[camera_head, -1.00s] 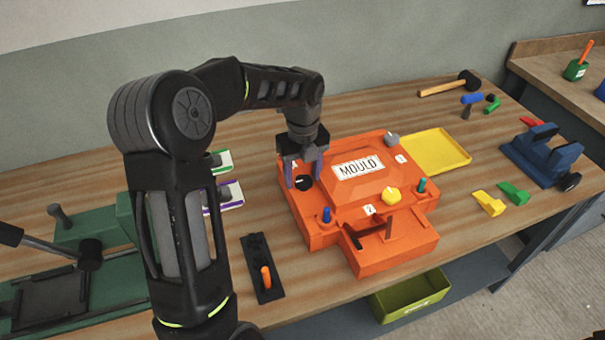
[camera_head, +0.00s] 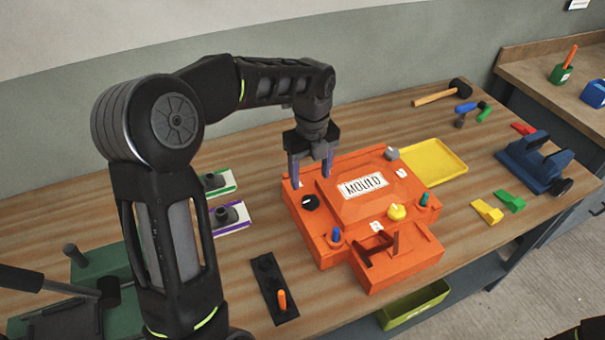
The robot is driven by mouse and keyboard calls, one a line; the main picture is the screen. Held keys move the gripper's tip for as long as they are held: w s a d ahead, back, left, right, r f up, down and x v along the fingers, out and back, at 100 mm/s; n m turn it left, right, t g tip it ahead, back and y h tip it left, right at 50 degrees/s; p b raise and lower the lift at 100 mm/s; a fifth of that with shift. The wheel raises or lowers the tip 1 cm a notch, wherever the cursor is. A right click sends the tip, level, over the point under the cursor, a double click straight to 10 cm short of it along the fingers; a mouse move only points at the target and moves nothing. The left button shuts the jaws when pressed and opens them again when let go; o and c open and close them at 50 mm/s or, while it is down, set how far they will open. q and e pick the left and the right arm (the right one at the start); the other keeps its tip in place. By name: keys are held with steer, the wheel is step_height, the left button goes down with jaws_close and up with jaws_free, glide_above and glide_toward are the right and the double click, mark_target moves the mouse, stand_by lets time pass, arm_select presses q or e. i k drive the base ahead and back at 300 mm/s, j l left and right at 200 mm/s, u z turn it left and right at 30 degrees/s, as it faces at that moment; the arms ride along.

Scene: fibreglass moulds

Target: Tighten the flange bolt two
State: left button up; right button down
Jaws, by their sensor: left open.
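The orange mould (camera_head: 340,218) sits on the wooden bench with a white MOULD plate (camera_head: 363,185) on its raised middle. On its flange are a black knob bolt (camera_head: 311,203) at the left, a yellow knob bolt (camera_head: 397,212) at the front right beside a small white label (camera_head: 377,226), and a grey knob bolt (camera_head: 391,153) at the back. The label's mark is too small to read now. My left gripper (camera_head: 311,174) points down, open and empty, just behind and above the black knob.
Blue (camera_head: 336,234) and teal (camera_head: 424,200) pegs stand up from the flange. A yellow tray (camera_head: 433,164) lies behind the mould, a black strip with an orange peg (camera_head: 281,300) in front. A blue vice (camera_head: 535,162) stands right. Bare bench lies between tray and vice.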

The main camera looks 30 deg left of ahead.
mark_target(396, 213)
steer(key=k+l, duration=0.8)
steer(key=k, duration=0.2)
